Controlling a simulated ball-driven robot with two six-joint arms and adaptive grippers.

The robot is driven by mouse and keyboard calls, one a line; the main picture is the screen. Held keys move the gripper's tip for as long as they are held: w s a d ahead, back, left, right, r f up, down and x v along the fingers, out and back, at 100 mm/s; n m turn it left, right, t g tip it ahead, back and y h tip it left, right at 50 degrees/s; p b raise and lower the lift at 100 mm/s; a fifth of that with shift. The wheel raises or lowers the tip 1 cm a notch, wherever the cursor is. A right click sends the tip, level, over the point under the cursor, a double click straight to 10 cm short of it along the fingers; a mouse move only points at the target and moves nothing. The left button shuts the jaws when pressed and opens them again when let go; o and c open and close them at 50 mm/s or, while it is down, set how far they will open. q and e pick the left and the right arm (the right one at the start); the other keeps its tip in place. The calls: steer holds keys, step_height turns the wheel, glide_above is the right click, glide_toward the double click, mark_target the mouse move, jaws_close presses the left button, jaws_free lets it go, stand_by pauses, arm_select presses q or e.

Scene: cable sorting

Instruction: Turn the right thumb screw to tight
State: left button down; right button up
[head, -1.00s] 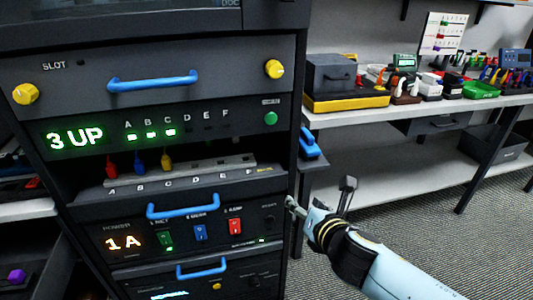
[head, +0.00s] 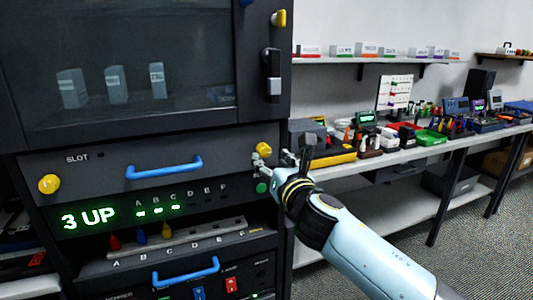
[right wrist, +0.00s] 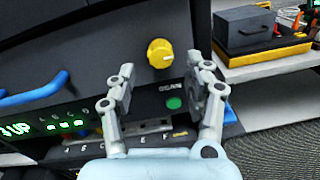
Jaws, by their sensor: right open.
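The right thumb screw (head: 263,149) is a yellow knob at the right end of the SLOT drawer front. In the right wrist view the yellow knob (right wrist: 160,53) stands ahead of the open fingers, between their lines and slightly beyond the tips. My right gripper (head: 272,162) is close to the knob, just below and right of it in the head view. In the right wrist view the right gripper (right wrist: 160,85) is open and empty, with a finger on each side. Whether a finger touches the knob cannot be told. My left gripper is not in view.
A blue handle (head: 164,168) and the left yellow knob (head: 48,184) are on the same drawer front. A green button (right wrist: 173,103) sits below the right knob. A bench (head: 400,157) with several devices stands to the right.

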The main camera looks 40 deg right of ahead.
mark_target(266, 153)
steer(key=shift+x, duration=1.8)
steer(key=shift+c, duration=1.2)
jaws_close()
